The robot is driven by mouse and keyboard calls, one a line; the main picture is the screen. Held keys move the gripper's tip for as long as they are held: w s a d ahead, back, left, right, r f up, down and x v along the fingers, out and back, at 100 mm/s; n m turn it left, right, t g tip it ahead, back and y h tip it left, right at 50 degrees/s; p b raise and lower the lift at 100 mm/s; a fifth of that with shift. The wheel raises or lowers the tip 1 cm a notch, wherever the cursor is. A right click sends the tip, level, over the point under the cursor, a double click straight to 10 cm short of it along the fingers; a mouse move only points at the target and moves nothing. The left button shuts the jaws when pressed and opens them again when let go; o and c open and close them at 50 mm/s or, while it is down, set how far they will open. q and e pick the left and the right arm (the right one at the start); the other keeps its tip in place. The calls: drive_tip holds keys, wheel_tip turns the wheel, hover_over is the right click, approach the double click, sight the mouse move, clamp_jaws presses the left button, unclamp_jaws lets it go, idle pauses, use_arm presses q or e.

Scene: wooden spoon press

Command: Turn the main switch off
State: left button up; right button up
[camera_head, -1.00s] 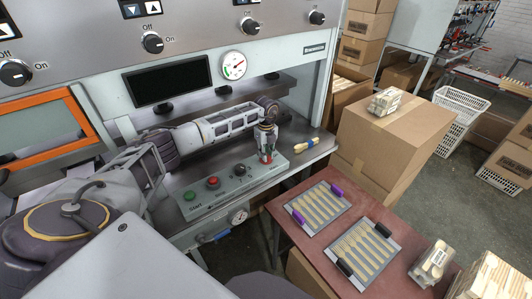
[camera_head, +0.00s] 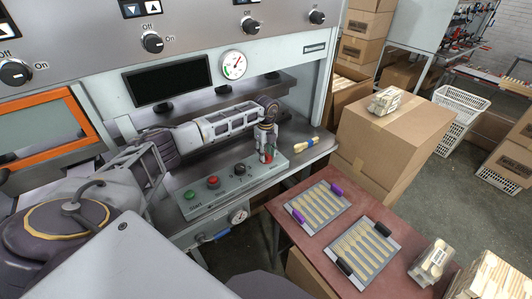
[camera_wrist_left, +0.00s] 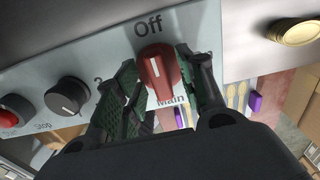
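The main switch is a red knob (camera_wrist_left: 160,72) on the grey control panel (camera_wrist_left: 90,50), with "Off" printed above it and "Main" below. Its white mark lies on the side toward "Off", slightly tilted. In the wrist view my left gripper (camera_wrist_left: 160,85) has one green-padded finger on each side of the knob. The fingers look parted, with the right one very close to the knob; whether they touch it I cannot tell. In the head view my left gripper (camera_head: 267,148) points down over the panel's right end and largely hides the switch. My right gripper is not in view.
A black knob (camera_wrist_left: 68,97) and a red stop button (camera_wrist_left: 12,110) sit left of the switch; a green start button (camera_head: 190,195) is farther along. A wooden-handled brush (camera_head: 306,144) lies right of the panel. Trays of spoons (camera_head: 341,198) rest on the red table.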

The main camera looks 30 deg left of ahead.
sight(266, 153)
use_arm(q)
wheel_tip(266, 153, up, 12)
idle(0.9)
idle(0.5)
